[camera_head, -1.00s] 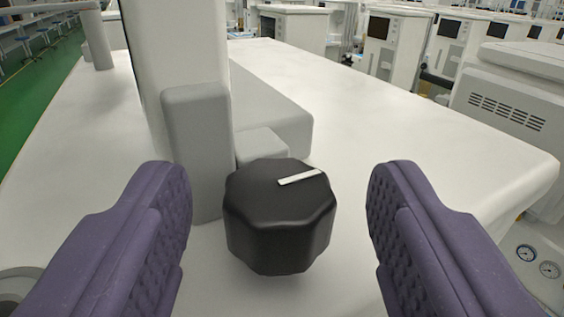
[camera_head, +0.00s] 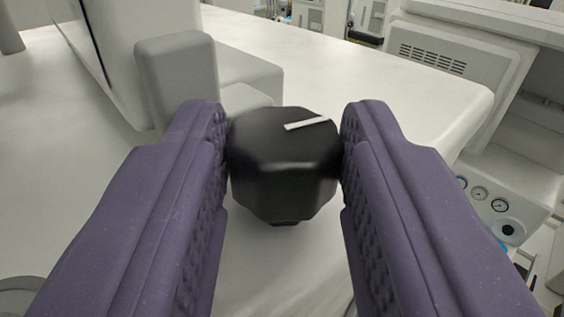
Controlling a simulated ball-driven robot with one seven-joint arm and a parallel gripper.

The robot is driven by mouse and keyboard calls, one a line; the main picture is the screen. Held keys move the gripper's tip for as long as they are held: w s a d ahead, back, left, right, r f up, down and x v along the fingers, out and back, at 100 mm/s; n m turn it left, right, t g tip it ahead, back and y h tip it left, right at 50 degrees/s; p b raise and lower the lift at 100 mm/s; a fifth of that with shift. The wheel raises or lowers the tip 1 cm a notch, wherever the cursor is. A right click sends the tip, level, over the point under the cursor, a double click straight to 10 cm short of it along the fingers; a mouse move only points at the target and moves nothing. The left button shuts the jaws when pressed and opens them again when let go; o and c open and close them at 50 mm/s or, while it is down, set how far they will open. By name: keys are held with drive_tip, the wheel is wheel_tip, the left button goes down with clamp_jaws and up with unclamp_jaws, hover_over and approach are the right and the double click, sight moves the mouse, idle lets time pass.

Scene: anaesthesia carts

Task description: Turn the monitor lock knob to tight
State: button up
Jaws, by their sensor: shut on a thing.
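The monitor lock knob (camera_head: 283,172) is black and faceted, with a white pointer line on its top that points to the right and slightly away. My gripper (camera_head: 284,150) has its two purple textured fingers shut on the knob, one on the left side and one on the right. The fingers cover the knob's sides. A grey block (camera_head: 178,78) stands just behind and to the left of the knob.
A pale column (camera_head: 72,40) rises behind the grey block at the upper left. The white cart top (camera_head: 395,95) is clear to the right. A machine with vents (camera_head: 435,60) and gauges (camera_head: 480,192) stands beyond its right edge.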

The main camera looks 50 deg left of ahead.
drive_tip(key=o, duration=1)
drive_tip(key=shift+o, duration=0.2)
drive_tip(key=shift+s+f, duration=0.1)
drive_tip(key=shift+s, duration=0.05)
